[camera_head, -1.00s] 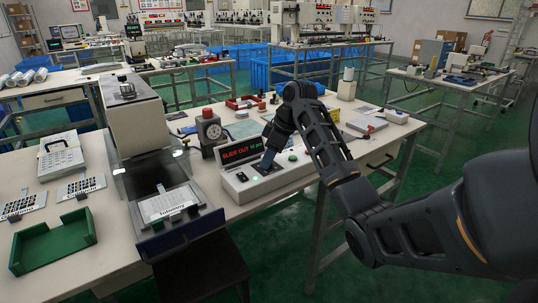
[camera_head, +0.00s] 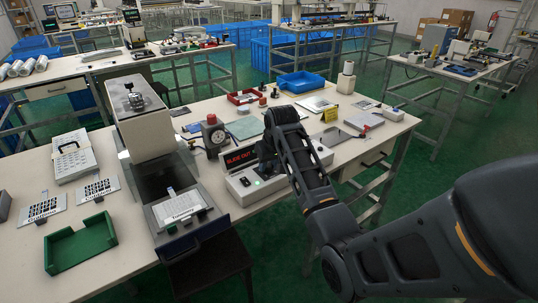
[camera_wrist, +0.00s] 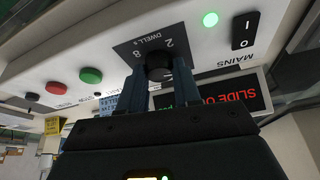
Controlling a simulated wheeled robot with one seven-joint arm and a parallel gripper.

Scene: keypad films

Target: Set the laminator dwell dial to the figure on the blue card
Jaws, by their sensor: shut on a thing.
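The dwell dial (camera_wrist: 158,66) is a black round knob on a dark plate marked DWELL s, on the white control box (camera_head: 299,174). My gripper (camera_wrist: 160,82) is shut on the knob, a blue finger on each side. In the head view my gripper (camera_head: 266,170) is over the box's left part. Figures 2 and 8 show beside the knob; its pointer and other figures are hidden or unclear. A pale blue card (camera_wrist: 108,104) shows partly behind a finger in the wrist view; its figure is unreadable. The display (camera_head: 239,158) reads SLIDE OUT in red.
A green lamp (camera_wrist: 210,19), MAINS switch (camera_wrist: 245,30), and green (camera_wrist: 91,75) and red (camera_wrist: 56,87) buttons flank the dial. The beige laminator (camera_head: 137,125) has its slide (camera_head: 190,222) out with a sheet on it. A yellow card (camera_head: 330,114) stands behind my arm.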

